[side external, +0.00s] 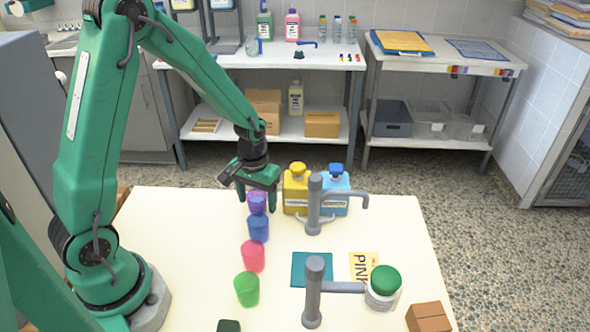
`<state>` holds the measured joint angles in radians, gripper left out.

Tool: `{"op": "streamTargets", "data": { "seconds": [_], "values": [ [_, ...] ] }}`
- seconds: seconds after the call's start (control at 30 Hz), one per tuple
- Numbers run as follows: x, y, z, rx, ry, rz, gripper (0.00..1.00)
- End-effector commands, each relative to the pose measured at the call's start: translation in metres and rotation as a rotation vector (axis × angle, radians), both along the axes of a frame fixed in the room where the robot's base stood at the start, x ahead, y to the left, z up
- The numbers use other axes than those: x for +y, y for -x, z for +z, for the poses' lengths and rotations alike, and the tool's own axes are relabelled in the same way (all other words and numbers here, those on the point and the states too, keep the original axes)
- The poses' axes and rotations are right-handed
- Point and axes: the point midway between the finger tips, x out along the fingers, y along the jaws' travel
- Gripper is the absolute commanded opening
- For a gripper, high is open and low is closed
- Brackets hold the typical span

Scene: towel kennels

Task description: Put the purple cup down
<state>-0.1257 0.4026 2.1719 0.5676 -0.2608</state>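The purple cup (257,204) is at the back of a row of cups on the cream table. My gripper (256,199) is over it, pointing down, with one finger on each side of the cup. I cannot tell whether the fingers touch the cup, or whether its base rests on the table. A blue cup (258,229) stands just in front of it and partly overlaps it in this view. A red-pink cup (253,257) and a green cup (247,289) stand nearer the camera in the same row.
Yellow (296,190) and blue (336,195) bottles stand right of my gripper, behind a grey post with an arm (314,205). Another grey post (313,290), a teal square (312,270), a green-lidded jar (383,288) and a brown block (428,317) are nearer. The table's left-back area is clear.

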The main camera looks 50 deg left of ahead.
Motion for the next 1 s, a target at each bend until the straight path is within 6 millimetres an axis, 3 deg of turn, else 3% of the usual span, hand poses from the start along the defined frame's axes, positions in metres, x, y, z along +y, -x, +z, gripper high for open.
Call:
{"op": "streamTargets", "data": {
  "seconds": [0.47, 0.67, 1.0],
  "values": [
    [0.000, -0.001, 0.011, -0.003, 0.000, 0.000, 0.69],
    [0.000, -0.001, 0.031, -0.004, -0.001, 0.000, 0.69],
    [0.000, -0.001, 0.084, -0.004, -0.001, 0.000, 0.69]
  ]
}}
